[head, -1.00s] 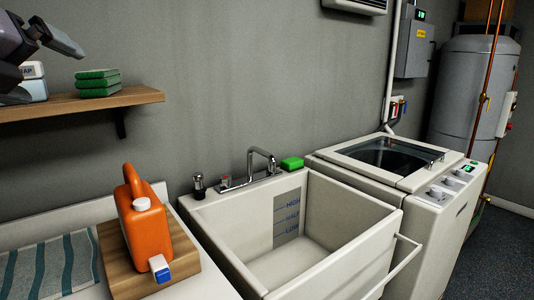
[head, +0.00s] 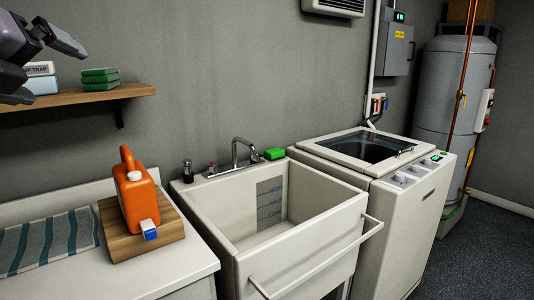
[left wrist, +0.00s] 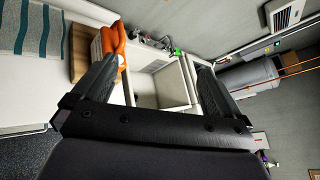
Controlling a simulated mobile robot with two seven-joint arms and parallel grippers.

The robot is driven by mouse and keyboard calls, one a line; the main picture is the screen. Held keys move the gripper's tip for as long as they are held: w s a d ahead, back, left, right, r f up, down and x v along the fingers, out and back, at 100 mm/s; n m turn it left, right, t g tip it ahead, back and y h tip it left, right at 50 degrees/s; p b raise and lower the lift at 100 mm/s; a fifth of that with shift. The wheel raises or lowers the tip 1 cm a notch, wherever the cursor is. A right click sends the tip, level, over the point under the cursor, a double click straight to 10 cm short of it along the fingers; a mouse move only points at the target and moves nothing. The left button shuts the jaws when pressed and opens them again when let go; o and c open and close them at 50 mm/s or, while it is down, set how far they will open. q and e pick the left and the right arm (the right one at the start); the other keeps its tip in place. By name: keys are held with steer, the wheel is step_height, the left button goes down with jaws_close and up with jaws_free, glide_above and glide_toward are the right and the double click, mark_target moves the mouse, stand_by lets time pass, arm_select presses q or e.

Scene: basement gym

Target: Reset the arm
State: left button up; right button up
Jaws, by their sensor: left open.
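My left gripper (head: 48,68) is at the upper left of the head view, in front of the wall shelf. In the left wrist view its two dark fingers (left wrist: 155,88) are spread wide apart with nothing between them. Beyond them lie the sink and an orange jug. My right gripper is in neither view.
The orange jug (head: 138,203) stands on a wooden board (head: 160,236) on the left counter, beside a striped towel (head: 48,240). A sink (head: 285,246) and washer (head: 405,185) stand right.

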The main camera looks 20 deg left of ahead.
arm_select(q)
steer(key=w+d+f+n+h, duration=0.2)
steer(key=w+d+f, duration=0.25)
steer(key=f, duration=0.35)
steer(key=w+d+f+n+h, duration=0.2)
steer(key=w+d+f, duration=0.1)
steer(key=w+f, duration=0.3)
steer(key=w+d+f+n+h, duration=0.1)
steer(key=w+d+f+h, duration=0.2)
steer(key=f, duration=0.6)
steer(key=d+f+n+g, duration=0.1)
steer(key=d+f+n, duration=0.3)
steer(key=f, duration=0.7)
steer(key=s+d+f+n+g, duration=0.1)
steer(key=s+d+f+n, duration=0.2)
steer(key=f, duration=0.6)
steer(key=s+d+f+n, duration=0.1)
steer(key=s+f+n, duration=0.3)
steer(key=f, duration=0.4)
steer(key=s+d+f+n+g, duration=0.1)
steer(key=s+d+f+n, duration=0.1)
steer(key=s+f+n, duration=0.5)
steer(key=s+f, duration=0.5)
steer(key=s, duration=0.4)
steer(key=shift+s+f+y, duration=0.25)
steer(key=shift+f+y, duration=0.1)
steer(key=shift+y, duration=0.05)
